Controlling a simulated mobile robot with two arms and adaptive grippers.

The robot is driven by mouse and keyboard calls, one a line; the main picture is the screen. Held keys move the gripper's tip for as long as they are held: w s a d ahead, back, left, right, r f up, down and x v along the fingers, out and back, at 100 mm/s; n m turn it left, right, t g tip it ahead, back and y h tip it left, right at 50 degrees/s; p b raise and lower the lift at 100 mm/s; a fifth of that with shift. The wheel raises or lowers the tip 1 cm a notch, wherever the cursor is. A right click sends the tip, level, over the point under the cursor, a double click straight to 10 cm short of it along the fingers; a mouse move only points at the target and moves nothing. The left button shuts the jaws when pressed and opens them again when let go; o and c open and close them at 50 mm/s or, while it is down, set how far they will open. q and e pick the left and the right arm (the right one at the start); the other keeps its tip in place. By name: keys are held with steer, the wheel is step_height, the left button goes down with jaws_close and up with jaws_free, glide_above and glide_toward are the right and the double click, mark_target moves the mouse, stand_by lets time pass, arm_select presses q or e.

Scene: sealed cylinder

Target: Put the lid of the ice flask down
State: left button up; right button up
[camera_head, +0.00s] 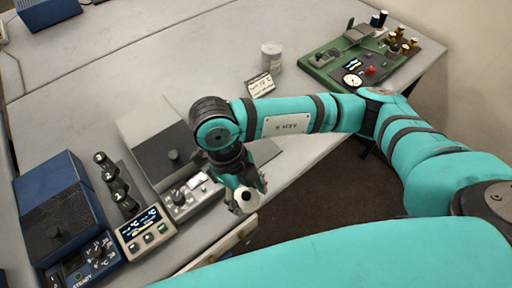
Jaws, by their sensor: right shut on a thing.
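My right gripper (242,199) points down at the table's front edge. It is shut on a small white round piece with a dark centre, which looks like the lid (249,206). The fingers partly hide it, and I cannot tell if it touches anything below. A pale grey cylinder (271,56) stands upright farther back on the table, well apart from the gripper; it may be the ice flask. My left gripper is not in view.
A green board (345,65) lies right. The middle table (165,65) is clear.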

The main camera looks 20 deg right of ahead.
steer(key=shift+w+d, duration=0.2)
steer(key=p, duration=0.5)
glide_above(255, 155)
steer(key=shift+w+a+f, duration=0.2)
steer(key=shift+a+f, duration=0.15)
steer(key=shift+f, duration=0.4)
steer(key=shift+w+d+f+p, duration=0.15)
steer(key=shift+w+p, duration=0.15)
steer(key=shift+p, duration=0.15)
steer(key=p+x, duration=0.1)
steer(key=x, duration=0.1)
steer(key=shift+w+f, duration=0.1)
steer(key=shift+f, duration=0.65)
